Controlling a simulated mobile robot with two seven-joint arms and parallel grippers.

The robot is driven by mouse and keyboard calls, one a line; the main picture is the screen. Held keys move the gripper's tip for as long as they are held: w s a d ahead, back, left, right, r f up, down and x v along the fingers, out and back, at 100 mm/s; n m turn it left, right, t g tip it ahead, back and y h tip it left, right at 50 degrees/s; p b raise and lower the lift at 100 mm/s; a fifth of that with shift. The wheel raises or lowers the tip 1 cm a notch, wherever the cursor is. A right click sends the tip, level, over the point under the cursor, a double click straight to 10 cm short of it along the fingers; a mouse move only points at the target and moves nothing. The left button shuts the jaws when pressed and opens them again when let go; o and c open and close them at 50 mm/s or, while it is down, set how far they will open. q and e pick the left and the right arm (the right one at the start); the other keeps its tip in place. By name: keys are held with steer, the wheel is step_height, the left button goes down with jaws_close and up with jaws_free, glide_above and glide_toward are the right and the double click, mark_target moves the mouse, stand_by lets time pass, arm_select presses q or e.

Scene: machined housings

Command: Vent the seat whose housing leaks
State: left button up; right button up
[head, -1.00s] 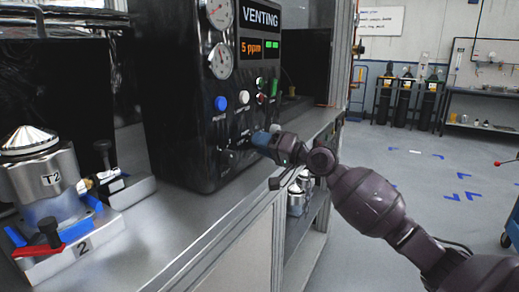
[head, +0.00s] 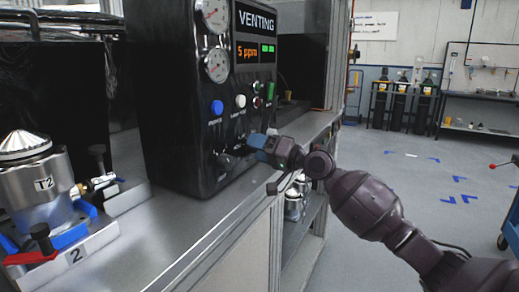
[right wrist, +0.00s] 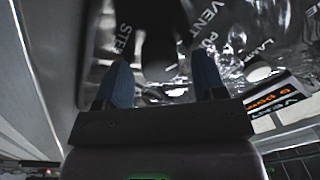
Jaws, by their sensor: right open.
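A black control panel (head: 176,120) stands on the bench; its display (head: 256,38) reads VENTING and 5 ppm, with green lights lit. A metal housing (head: 35,185) marked T2, with a conical top, sits upright at the left on seat 2 (head: 100,238), which has a red-handled lever (head: 36,240). My right gripper (head: 254,142) is at the panel's lower front, below the white button (head: 240,101). In the right wrist view its two blue fingers (right wrist: 163,80) stand apart, open, with a dark knob or lever (right wrist: 158,45) between or just beyond them; contact is unclear. My left gripper is out of view.
A blue button (head: 216,107) and a green switch (head: 270,91) are on the panel. More metal housings (head: 294,203) stand on a shelf under the bench. Gas cylinders (head: 402,100) are at the far wall.

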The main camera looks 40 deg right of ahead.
steer(key=v, duration=1)
steer(key=shift+s, duration=0.35)
steer(key=shift+s+d+f, duration=0.1)
steer(key=shift+d, duration=0.05)
